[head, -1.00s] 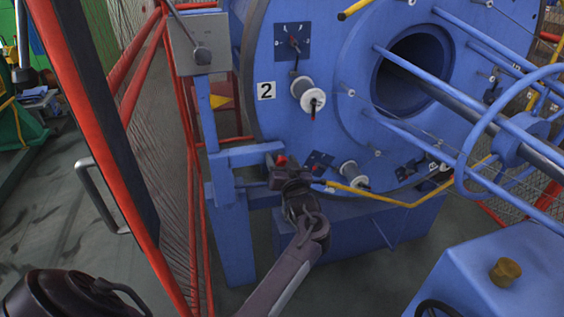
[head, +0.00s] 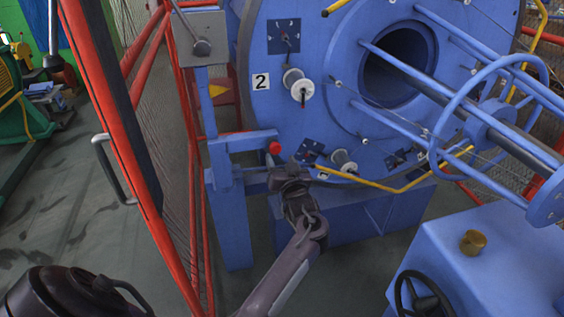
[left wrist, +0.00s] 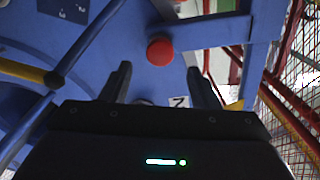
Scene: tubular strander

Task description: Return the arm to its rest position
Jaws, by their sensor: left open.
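My left arm reaches up from the bottom of the head view, and its dark gripper (head: 287,172) is in front of the blue stand beside the large blue disc. A red knob (head: 274,147) sits just above and left of the gripper. In the left wrist view the two dark fingers (left wrist: 161,88) are spread with nothing between them. The red knob (left wrist: 160,50) shows beyond the fingertips, apart from them. My right gripper is in neither view.
A blue disc (head: 262,110) marked 2 carries white bobbins (head: 301,91). A yellow bar (head: 372,184) passes right of the gripper. A red fence frame (head: 112,130) stands at left. A blue cabinet (head: 450,255) with a brass knob and dark handwheel is at lower right.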

